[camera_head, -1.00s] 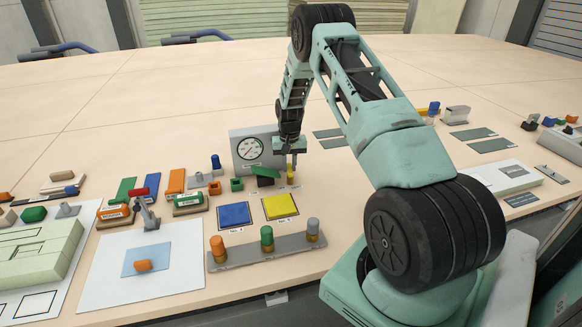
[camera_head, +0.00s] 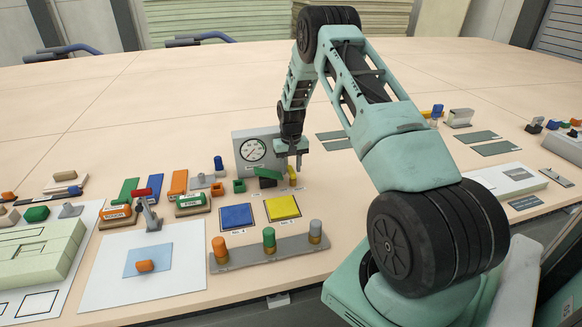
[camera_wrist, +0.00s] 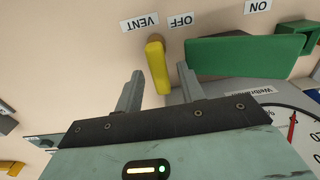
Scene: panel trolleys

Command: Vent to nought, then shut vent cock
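The yellow vent cock handle (camera_wrist: 157,68) stands between the fingers of my gripper (camera_wrist: 160,88) in the wrist view. A gap shows on each side of it, so the gripper is open and not touching it. The handle's far end lies between the VENT label (camera_wrist: 139,22) and the OFF label (camera_wrist: 180,20). In the head view, my gripper (camera_head: 291,162) is over the yellow handle (camera_head: 293,178), partly hiding it. The round gauge (camera_head: 253,149) stands just behind and left. Its red needle shows at the wrist view's right edge (camera_wrist: 293,125); the reading cannot be told.
A green lever (camera_wrist: 245,57) lies close beside the right finger, near the ON label (camera_wrist: 258,6). In front are a blue pad (camera_head: 237,217), a yellow pad (camera_head: 283,208) and a grey rail (camera_head: 245,256) with knobs. The table behind the gauge is clear.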

